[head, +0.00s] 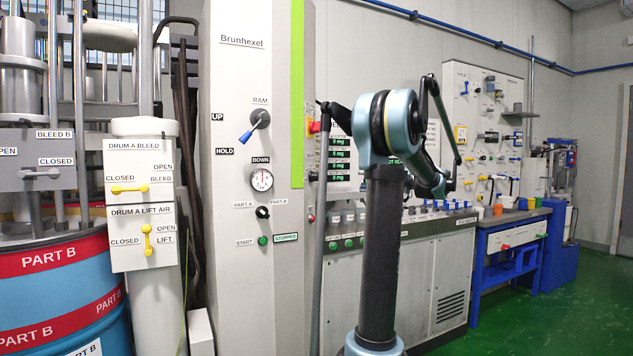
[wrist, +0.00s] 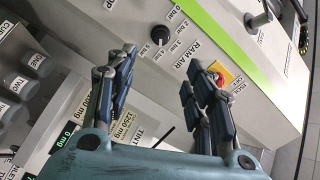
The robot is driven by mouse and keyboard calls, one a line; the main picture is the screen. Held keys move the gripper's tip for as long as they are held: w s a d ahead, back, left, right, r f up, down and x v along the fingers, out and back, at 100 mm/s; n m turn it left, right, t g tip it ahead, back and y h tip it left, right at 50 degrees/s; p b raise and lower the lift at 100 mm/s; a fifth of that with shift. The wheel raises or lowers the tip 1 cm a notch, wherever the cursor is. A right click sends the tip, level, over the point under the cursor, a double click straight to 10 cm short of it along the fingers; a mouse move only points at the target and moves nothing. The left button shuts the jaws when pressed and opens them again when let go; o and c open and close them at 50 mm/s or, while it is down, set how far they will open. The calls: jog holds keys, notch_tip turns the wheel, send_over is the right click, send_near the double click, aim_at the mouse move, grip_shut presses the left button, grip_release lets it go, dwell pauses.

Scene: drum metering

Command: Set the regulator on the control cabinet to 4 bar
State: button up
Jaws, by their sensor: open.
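In the wrist view the regulator is a round black knob (wrist: 160,35) on the pale cabinet face, ringed by bar labels from 0 to 5 bar, with "RAM AIR" printed beside it. Its pointer mark is too small to read. My gripper (wrist: 157,70) is open and empty, its two dark jointed fingers spread below the knob and apart from it in the picture. The control cabinet (head: 231,90), marked "Brunhexel" with a green stripe, stands left of my arm in the head view. The regulator cannot be made out there.
A red-and-yellow switch (wrist: 220,73) sits near the right finger. Part B drum (head: 60,290) stands at left. Green floor (head: 560,310) is open at right.

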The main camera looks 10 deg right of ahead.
aim_at(319, 178)
jog(key=x, duration=1.7)
jog(key=shift+w+a, duration=0.15)
jog(key=shift+a, duration=0.2)
jog(key=c, duration=1)
